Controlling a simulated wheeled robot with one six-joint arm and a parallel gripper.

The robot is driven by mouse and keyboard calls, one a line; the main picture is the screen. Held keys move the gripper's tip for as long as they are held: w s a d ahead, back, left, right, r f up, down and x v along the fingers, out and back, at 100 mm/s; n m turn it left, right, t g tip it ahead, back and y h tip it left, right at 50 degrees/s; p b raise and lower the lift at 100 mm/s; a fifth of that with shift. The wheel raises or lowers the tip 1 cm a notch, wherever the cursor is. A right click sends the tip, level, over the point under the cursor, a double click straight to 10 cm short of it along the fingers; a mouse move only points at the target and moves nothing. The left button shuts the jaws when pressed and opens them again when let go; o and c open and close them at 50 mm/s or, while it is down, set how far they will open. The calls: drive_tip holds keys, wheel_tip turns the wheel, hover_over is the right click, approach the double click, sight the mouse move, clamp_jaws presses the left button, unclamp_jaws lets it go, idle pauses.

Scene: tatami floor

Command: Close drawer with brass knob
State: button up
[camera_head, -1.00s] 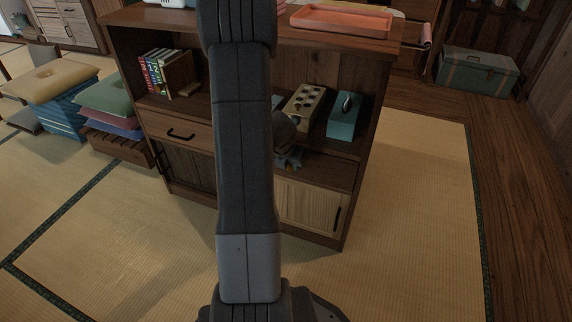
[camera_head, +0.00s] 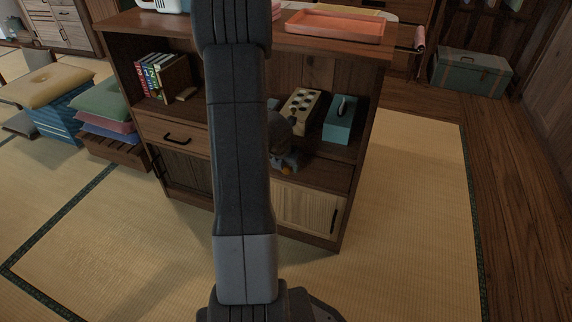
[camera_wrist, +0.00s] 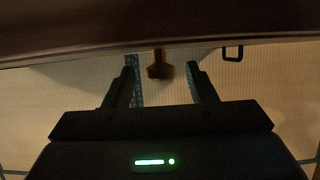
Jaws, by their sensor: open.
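In the wrist view, a small brass-brown knob (camera_wrist: 160,66) sticks out below a dark wooden edge (camera_wrist: 90,48). My gripper (camera_wrist: 159,70) is open, with one finger on each side of the knob and a gap on both sides; I see no contact. In the head view, the wooden cabinet (camera_head: 384,75) stands ahead, and my arm covers its middle. Part of my gripper end shows beside the arm.
A left drawer (camera_head: 150,128) has a black handle. Books (camera_head: 150,75), a perforated box (camera_head: 300,110) and a teal tissue box (camera_head: 340,120) sit on the shelf. A pink tray (camera_head: 335,25) lies on top. Cushions (camera_head: 100,100) are stacked at left. Tatami right of the cabinet is clear.

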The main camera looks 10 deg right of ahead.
drive_tip(key=p+v, duration=0.7)
drive_tip(key=v, duration=0.5)
drive_tip(key=shift+r, duration=0.3)
drive_tip(key=b+x, duration=0.8)
drive_tip(key=x, duration=0.6)
drive_tip(key=shift+s+a+f+b, duration=0.1)
drive_tip(key=shift+s+b, duration=0.05)
drive_tip(key=shift+b, duration=0.15)
